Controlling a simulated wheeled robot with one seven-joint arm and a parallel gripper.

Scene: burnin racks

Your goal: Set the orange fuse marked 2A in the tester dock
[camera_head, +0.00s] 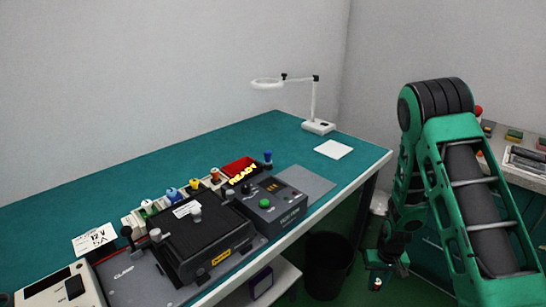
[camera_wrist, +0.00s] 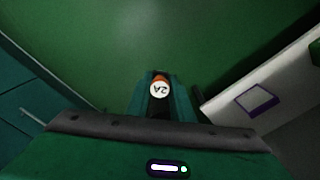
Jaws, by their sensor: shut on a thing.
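My gripper (camera_wrist: 158,98) is shut on an orange fuse (camera_wrist: 161,77) whose white top reads 2A in the wrist view. I cannot tell which part is the dock.
A row of coloured fuses, including an orange one (camera_head: 215,174), stands behind the fixture. A black waste bin (camera_head: 327,264) stands below.

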